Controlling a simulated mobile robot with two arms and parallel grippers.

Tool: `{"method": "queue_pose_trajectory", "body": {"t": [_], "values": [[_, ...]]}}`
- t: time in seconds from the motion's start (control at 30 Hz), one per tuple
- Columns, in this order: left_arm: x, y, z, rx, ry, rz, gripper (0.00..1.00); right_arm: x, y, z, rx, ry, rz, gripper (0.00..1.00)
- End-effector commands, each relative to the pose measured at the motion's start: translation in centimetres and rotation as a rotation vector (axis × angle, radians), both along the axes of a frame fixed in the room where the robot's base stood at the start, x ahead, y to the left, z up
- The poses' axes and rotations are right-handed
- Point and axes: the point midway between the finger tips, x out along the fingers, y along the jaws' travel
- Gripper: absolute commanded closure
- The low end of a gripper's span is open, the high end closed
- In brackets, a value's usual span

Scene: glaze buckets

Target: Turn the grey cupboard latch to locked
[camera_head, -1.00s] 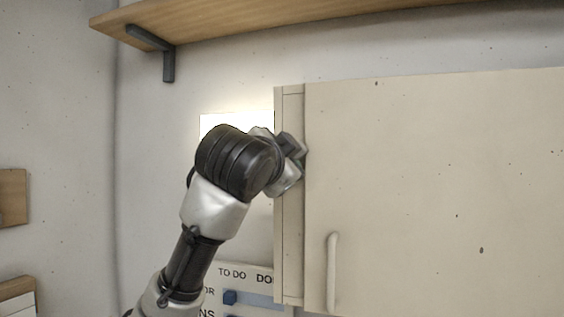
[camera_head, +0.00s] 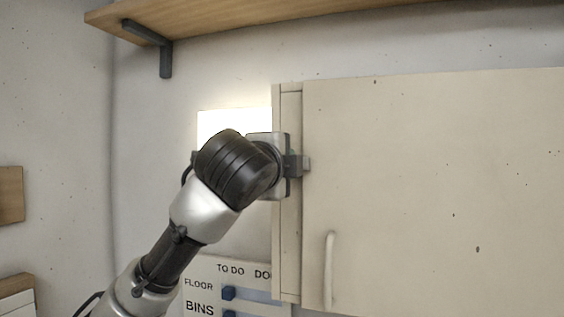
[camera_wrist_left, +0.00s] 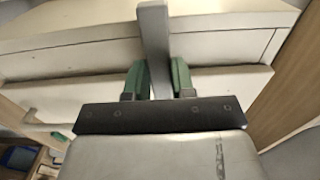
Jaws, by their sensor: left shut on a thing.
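The cream cupboard (camera_head: 430,190) is on the wall at the right, with its door closed. The grey latch (camera_head: 306,163) lies level at the door's left edge, and its tip reaches over onto the door. In the left wrist view it is a grey bar (camera_wrist_left: 153,45) between the green finger pads. My left gripper (camera_head: 296,163) is shut on the latch, and its wrist hides the rest of it. In the left wrist view the fingers (camera_wrist_left: 158,80) sit on both sides of the bar. My right gripper is not in view.
A pale door handle (camera_head: 331,270) stands upright below the latch. A wooden shelf (camera_head: 300,22) on a dark bracket (camera_head: 165,55) runs above. A board with writing (camera_head: 230,285) and blue pieces is below my arm.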

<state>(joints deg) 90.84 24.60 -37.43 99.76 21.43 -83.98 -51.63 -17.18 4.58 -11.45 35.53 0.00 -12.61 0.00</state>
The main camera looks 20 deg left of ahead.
Motion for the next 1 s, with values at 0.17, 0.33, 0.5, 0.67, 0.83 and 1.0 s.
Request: {"method": "queue_pose_trajectory", "body": {"t": [0.17,0.33,0.5,0.67,0.83,1.0], "values": [[-0.01,-0.05,-0.05,0.022,-0.001,-0.002,0.99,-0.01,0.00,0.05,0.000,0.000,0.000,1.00],[-0.01,-0.06,-0.07,0.026,-0.001,-0.002,0.99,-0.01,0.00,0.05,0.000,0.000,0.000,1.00],[-0.01,-0.07,-0.09,0.026,0.000,-0.002,0.99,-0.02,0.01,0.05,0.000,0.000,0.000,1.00],[-0.01,-0.06,-0.08,0.025,0.000,-0.002,0.56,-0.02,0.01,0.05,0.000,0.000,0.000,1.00],[0.00,-0.04,-0.07,0.023,0.000,-0.001,0.50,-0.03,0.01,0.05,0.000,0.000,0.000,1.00],[-0.20,-0.02,-0.12,0.022,-0.001,-0.001,0.50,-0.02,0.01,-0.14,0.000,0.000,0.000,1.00]]}}
